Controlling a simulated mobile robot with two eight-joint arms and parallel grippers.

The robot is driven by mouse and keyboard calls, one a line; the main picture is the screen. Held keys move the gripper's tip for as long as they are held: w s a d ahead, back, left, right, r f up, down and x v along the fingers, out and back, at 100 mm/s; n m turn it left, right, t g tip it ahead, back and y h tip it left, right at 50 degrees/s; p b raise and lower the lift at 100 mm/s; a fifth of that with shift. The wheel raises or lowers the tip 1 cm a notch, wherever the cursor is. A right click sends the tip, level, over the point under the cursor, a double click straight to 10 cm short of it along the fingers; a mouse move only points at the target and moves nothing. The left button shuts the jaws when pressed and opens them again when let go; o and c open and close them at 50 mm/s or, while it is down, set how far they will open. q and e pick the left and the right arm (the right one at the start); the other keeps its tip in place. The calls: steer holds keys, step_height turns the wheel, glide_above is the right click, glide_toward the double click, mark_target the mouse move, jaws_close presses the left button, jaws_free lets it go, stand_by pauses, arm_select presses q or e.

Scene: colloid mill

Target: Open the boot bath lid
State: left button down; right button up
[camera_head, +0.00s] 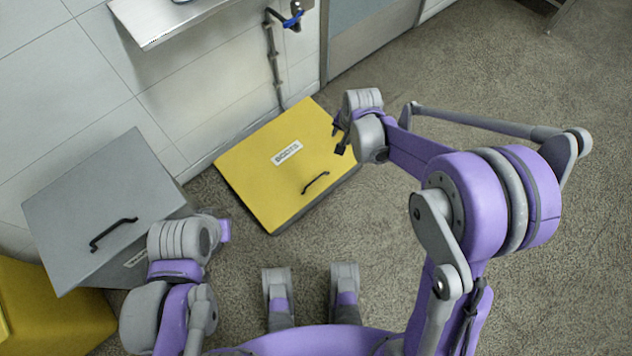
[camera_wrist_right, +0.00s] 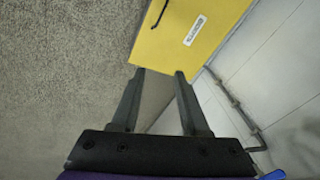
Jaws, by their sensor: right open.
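The boot bath has a yellow lid (camera_head: 262,190) with a white label reading BOOTS and a black bar handle (camera_head: 315,183) near its front right edge. The lid lies flat and shut. My right gripper (camera_head: 339,140) is open and empty, above the lid's right edge and apart from the handle. In the right wrist view the two open fingers (camera_wrist_right: 162,73) point toward the yellow lid (camera_wrist_right: 185,45), and part of the handle (camera_wrist_right: 160,12) shows at the top edge. My left arm comes in at lower left; its gripper fingers are hidden behind the wrist.
A grey lidded box (camera_head: 105,205) with a black handle stands left of the boot bath. A yellow object (camera_head: 50,315) is at lower left. A metal shelf (camera_head: 165,18) and a pipe (camera_head: 275,65) are on the tiled wall. The floor (camera_head: 560,110) at right is clear.

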mark_target(316, 179)
arm_select(q)
step_height(316, 179, down, 13)
steer(key=w+b, duration=0.1)
steer(key=b, duration=0.9)
steer(key=shift+w+b, duration=0.3)
steer(key=shift+b, duration=0.1)
arm_select(e)
steer(key=w+a+f+m, duration=0.1)
steer(key=w+a+f, duration=0.1)
steer(key=f, duration=1.3)
steer(key=w+a+f+m+g, duration=0.1)
steer(key=w+a+f, duration=0.1)
steer(key=f, duration=1.3)
steer(key=w+a+f+m, duration=0.2)
steer(key=w+f, duration=0.2)
steer(key=f, duration=1.1)
steer(key=shift+w+a, duration=0.1)
steer(key=shift+a, duration=0.25)
jaws_close()
